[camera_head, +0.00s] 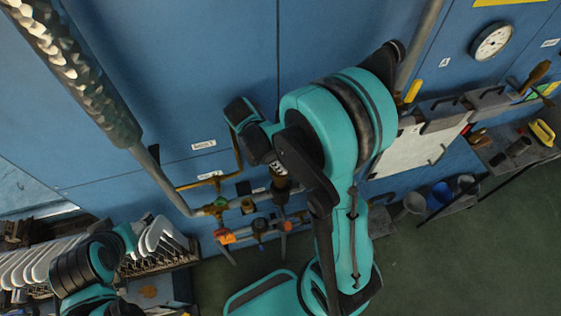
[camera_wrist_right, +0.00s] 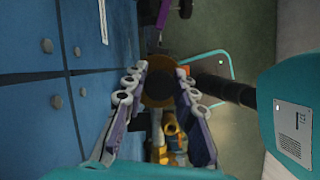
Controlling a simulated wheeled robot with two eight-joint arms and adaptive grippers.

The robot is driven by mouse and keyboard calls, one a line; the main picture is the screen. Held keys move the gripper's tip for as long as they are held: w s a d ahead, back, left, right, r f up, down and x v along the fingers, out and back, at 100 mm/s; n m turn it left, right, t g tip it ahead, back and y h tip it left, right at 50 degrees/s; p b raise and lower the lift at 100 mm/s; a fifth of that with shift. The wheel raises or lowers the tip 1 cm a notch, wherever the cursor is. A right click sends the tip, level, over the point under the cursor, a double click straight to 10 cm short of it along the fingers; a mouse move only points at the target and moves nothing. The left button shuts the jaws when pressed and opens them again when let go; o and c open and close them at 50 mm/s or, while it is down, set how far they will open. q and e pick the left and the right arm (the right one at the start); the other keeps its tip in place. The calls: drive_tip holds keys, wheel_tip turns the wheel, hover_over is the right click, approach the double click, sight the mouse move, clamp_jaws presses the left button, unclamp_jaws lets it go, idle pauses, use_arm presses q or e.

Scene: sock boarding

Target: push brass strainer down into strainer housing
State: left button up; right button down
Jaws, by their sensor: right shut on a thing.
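My right gripper (camera_wrist_right: 160,88) has its two fingers on either side of a round, dark brass piece, which I take as the brass strainer (camera_wrist_right: 157,92), and is shut on it. In the head view my right gripper (camera_head: 281,184) is small and dark, pointing down at the pipework by the blue wall. The strainer cannot be made out there. The strainer housing is not clearly visible; the gripper and strainer cover that spot, so I cannot tell how deep the strainer sits. My left arm is at the lower left of the head view, and its fingers cannot be made out.
Brass and grey pipework (camera_head: 247,205) with orange fittings (camera_head: 224,236) runs along the blue wall (camera_head: 190,100). A rack of white boards (camera_head: 160,236) stands at the lower left. A bench (camera_head: 497,152) and buckets (camera_head: 441,192) stand at the right. Green floor lies open at lower right.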

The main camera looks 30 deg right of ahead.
drive_tip(key=shift+f+b, duration=0.65)
drive_tip(key=shift+f, duration=0.35)
drive_tip(key=shift+b, duration=0.5)
idle(1.0)
drive_tip(key=shift+f+b, duration=2.2)
drive_tip(key=shift+f, duration=0.05)
drive_tip(key=shift+s+d+f+b, duration=0.1)
drive_tip(key=shift+s+f+b, duration=0.05)
drive_tip(key=shift+f+b, duration=0.35)
drive_tip(key=shift+r, duration=0.15)
